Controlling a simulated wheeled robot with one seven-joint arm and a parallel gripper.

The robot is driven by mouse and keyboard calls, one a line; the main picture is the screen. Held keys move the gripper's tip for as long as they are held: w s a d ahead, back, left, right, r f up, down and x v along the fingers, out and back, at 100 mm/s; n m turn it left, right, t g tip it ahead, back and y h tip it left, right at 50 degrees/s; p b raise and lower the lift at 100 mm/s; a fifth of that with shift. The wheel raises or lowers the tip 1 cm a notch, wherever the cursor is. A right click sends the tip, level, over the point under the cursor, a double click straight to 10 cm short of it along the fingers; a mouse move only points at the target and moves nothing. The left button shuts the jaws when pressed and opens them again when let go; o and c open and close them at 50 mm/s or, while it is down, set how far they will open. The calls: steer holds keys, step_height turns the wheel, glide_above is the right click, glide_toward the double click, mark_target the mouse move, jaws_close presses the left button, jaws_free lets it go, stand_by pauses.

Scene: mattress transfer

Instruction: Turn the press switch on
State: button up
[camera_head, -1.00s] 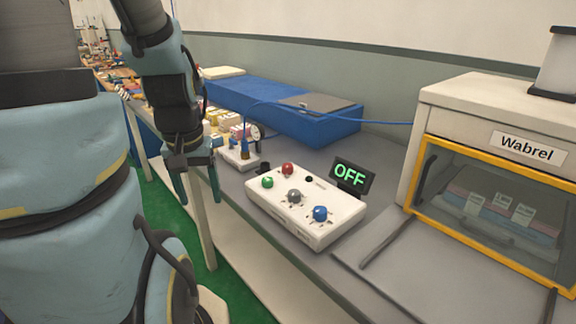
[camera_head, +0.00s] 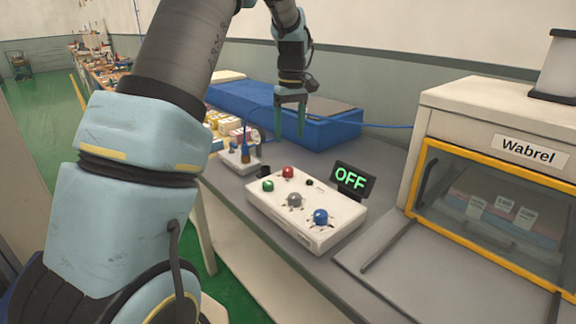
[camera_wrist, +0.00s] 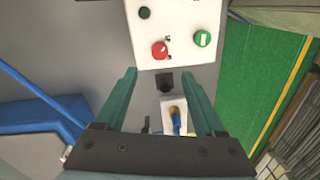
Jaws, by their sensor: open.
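My gripper (camera_head: 289,122) is open and empty, pointing down above the table, behind the box in the head view. In the wrist view my gripper (camera_wrist: 160,74) shows the box (camera_wrist: 178,20) beyond its fingertips, with the red button (camera_wrist: 160,50) and the green button (camera_wrist: 202,38) in sight. Which control is the press switch is not labelled legibly.
A small white block with a brass part and a cable (camera_head: 240,158) stands left of the box. A blue mattress-like slab (camera_head: 335,130) lies behind. The Wabrel machine (camera_head: 500,150), with its yellow-framed window, stands at the right. Table room is free between slab and box.

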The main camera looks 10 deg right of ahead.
mark_target(288, 168)
steer(key=f+p, duration=0.1)
steer(key=f, duration=0.4)
steer(key=f+p, duration=0.1)
steer(key=f, duration=0.4)
steer(key=shift+a+f+p, duration=0.2)
steer(key=shift+f+p, duration=0.1)
steer(key=shift+p, duration=0.1)
jaws_close()
